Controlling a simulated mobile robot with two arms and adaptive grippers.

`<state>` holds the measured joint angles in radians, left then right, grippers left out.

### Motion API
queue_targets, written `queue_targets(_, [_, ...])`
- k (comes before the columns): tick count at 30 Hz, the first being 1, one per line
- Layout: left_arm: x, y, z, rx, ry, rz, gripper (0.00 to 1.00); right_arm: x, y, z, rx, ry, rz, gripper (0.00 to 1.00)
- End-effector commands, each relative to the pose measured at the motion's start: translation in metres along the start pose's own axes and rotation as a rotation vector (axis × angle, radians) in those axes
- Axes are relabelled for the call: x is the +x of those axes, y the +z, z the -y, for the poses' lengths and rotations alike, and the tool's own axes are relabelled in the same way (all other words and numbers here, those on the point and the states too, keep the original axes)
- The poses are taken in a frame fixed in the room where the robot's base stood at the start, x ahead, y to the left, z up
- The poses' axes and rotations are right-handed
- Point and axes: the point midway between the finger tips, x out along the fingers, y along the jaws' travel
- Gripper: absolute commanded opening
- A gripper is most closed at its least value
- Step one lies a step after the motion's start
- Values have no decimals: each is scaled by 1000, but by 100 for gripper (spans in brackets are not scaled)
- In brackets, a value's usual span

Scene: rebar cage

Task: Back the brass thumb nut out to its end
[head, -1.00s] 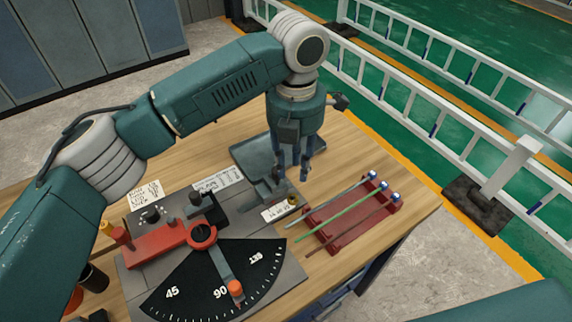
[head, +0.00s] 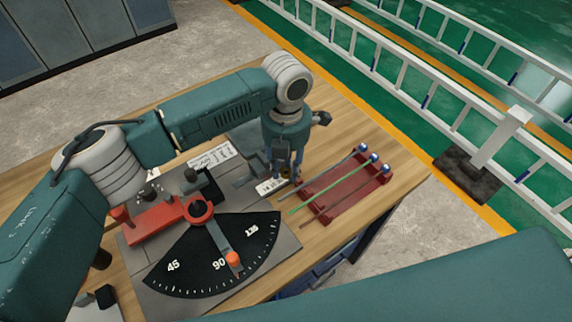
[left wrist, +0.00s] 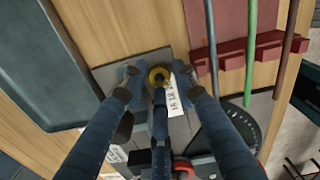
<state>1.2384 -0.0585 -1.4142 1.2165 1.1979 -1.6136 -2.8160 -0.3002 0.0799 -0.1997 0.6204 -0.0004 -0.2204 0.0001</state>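The brass thumb nut (left wrist: 159,77) is a small gold ring at the edge of the grey bending plate (left wrist: 143,64), beside a white printed card (left wrist: 182,88). In the left wrist view my left gripper (left wrist: 156,73) is open, with one fingertip on each side of the nut and a gap to it on both sides. In the head view the left gripper (head: 287,178) points down over the plate's far right corner and mostly hides the nut. I cannot tell its exact height above the plate. My right gripper is not in view.
A red rack (head: 346,198) holding green, grey and brown rods stands close to the right of the left gripper. Bare wooden bench (head: 400,172) shows at right.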

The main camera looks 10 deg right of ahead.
Motion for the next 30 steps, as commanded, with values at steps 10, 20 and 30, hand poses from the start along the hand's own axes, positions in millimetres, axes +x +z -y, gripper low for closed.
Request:
queue_targets(10, [0, 0, 0, 0, 0, 0, 0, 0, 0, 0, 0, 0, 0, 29])
queue_targets(20, [-3, 0, 1, -193, -4, -2, 0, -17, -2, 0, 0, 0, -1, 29])
queue_targets(30, [-1, 1, 0, -272, -1, 1, 0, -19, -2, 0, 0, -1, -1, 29])
